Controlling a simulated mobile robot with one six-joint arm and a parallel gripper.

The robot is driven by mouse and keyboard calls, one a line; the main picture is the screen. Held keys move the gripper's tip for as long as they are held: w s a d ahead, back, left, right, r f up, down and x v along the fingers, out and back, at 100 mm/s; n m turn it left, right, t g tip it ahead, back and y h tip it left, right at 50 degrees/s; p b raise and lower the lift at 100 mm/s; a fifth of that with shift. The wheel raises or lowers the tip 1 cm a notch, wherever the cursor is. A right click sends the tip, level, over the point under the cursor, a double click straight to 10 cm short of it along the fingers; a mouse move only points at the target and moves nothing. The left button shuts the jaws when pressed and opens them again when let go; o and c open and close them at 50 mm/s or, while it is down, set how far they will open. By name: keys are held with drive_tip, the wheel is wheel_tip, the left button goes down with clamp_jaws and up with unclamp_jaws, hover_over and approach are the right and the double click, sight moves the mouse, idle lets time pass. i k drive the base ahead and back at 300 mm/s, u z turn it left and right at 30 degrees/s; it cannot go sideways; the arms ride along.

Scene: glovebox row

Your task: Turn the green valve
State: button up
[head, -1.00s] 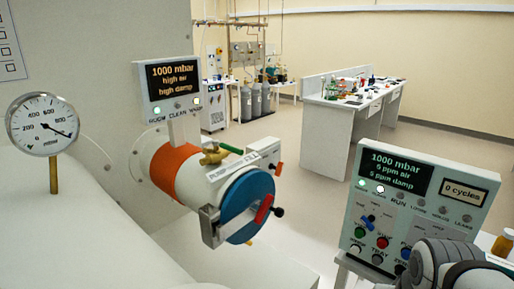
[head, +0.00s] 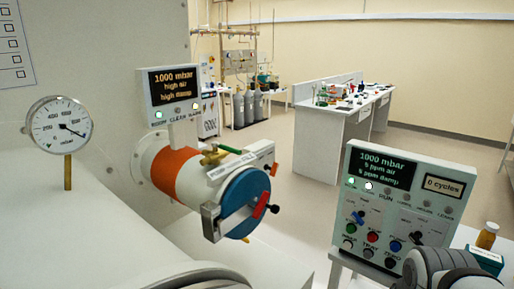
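The green valve lever (head: 235,151) sits on a brass valve body (head: 212,156) on top of a white cylindrical port with an orange band (head: 176,172). The lever points to the right, roughly along the port, towards its blue round door (head: 245,203). Nothing touches the lever. My gripper is not in view. Rounded grey and white parts at the bottom edge and bottom right look like my arm links.
A dial gauge (head: 60,126) on a brass stem stands at the left. A small display (head: 175,84) stands above the port. A control panel (head: 395,205) and an amber bottle (head: 487,236) are at the right. The floor behind is open, with a white bench (head: 325,145) further back.

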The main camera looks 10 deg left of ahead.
sight(214, 143)
drive_tip(key=u, duration=0.05)
drive_tip(key=k, duration=1.45)
drive_tip(key=z, duration=1.2)
drive_tip(key=i, duration=1.1)
drive_tip(key=u, duration=2.05)
drive_tip(key=i, duration=1)
drive_tip(key=u, duration=0.05)
